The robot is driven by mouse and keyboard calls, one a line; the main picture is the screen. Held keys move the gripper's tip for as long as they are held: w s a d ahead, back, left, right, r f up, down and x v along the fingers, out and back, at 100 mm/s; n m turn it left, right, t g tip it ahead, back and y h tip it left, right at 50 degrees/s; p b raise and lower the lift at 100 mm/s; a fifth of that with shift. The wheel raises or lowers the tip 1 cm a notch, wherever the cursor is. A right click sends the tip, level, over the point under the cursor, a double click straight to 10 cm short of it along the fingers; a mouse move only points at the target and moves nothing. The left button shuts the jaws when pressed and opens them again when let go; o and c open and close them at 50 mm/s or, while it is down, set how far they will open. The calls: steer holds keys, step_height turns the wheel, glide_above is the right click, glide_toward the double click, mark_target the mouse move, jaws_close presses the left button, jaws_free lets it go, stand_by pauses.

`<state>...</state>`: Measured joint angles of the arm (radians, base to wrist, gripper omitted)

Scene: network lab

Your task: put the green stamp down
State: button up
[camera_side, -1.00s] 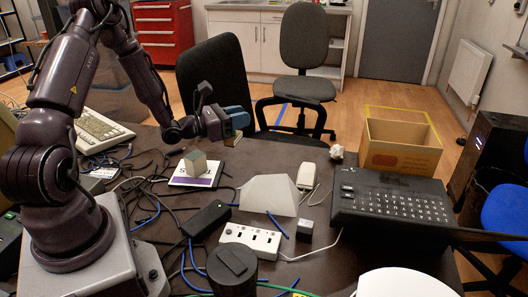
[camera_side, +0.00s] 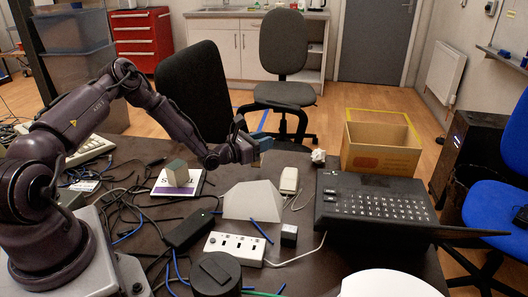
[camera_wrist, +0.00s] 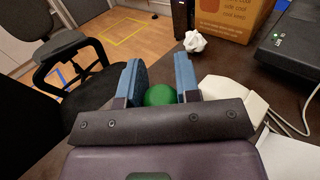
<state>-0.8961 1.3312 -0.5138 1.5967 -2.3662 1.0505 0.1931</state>
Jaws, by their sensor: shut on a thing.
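My gripper (camera_wrist: 160,85) has its blue-padded fingers on both sides of a round green thing, the green stamp (camera_wrist: 160,95), in the wrist view. Only the stamp's rounded green top shows; its lower part is hidden behind the gripper's dark bar. In the side view my gripper (camera_side: 262,145) is above the back part of the dark table, behind the white wedge-shaped block. The stamp cannot be made out there.
A white device (camera_side: 289,181), crumpled paper (camera_side: 318,156) and a black keypad unit (camera_side: 375,201) lie to the right. Cables cover the left.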

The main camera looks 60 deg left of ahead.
steer(key=shift+w+a+f, duration=0.1)
steer(key=shift+w+f, duration=0.15)
steer(key=shift+f, duration=0.75)
steer(key=shift+w+a+f, duration=0.1)
steer(key=shift+w+f, duration=0.1)
steer(key=shift+f, duration=0.8)
steer(key=shift+f, duration=0.1)
steer(key=o, duration=0.9)
steer(key=shift+f, duration=0.1)
steer(key=shift+o, duration=0.2)
